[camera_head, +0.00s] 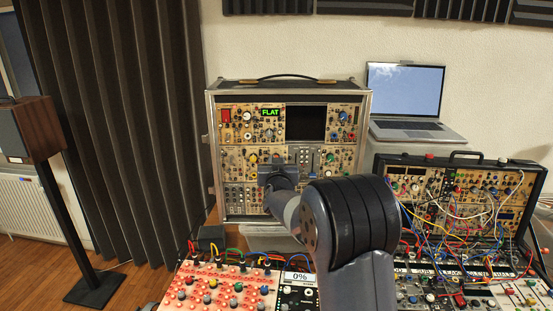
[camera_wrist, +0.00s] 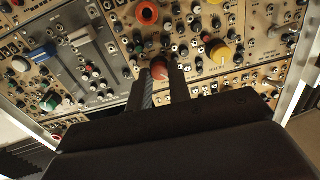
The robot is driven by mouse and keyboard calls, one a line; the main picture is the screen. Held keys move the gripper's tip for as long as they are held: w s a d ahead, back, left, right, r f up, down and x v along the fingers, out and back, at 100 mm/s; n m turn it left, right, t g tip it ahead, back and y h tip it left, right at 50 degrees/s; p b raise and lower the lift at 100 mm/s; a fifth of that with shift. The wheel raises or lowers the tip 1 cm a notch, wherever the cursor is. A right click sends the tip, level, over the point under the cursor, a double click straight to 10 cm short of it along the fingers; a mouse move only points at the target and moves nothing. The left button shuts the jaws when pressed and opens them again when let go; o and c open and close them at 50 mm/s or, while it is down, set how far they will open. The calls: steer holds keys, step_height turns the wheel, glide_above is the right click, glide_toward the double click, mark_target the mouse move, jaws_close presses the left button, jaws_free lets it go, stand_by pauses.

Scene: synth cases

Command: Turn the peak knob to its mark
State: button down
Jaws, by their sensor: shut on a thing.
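A tall rack of tan synth modules (camera_head: 236,162) stands upright in the middle of the head view, its face full of knobs and jacks. My gripper (camera_head: 278,165) is at the lower middle of this rack, with my arm hiding part of the panel. In the wrist view, my gripper (camera_wrist: 161,72) has its two fingers on either side of a red knob (camera_wrist: 159,69) and is shut on it. The knob's label and its mark cannot be made out. A small screen (camera_head: 270,112) on the rack reads FLAT in green.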

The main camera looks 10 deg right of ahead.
steer(key=shift+a+n+p, duration=0.1)
steer(key=shift+n+p, duration=4.35)
steer(key=shift+n, duration=4.95)
steer(key=shift+f, duration=0.1)
steer(key=c, duration=1.3)
jaws_free()
steer(key=s+a+b, duration=0.2)
steer(key=s+b, duration=0.1)
steer(key=s, duration=0.7)
steer(key=shift+s+r, duration=0.25)
steer(key=shift+s, duration=0.05)
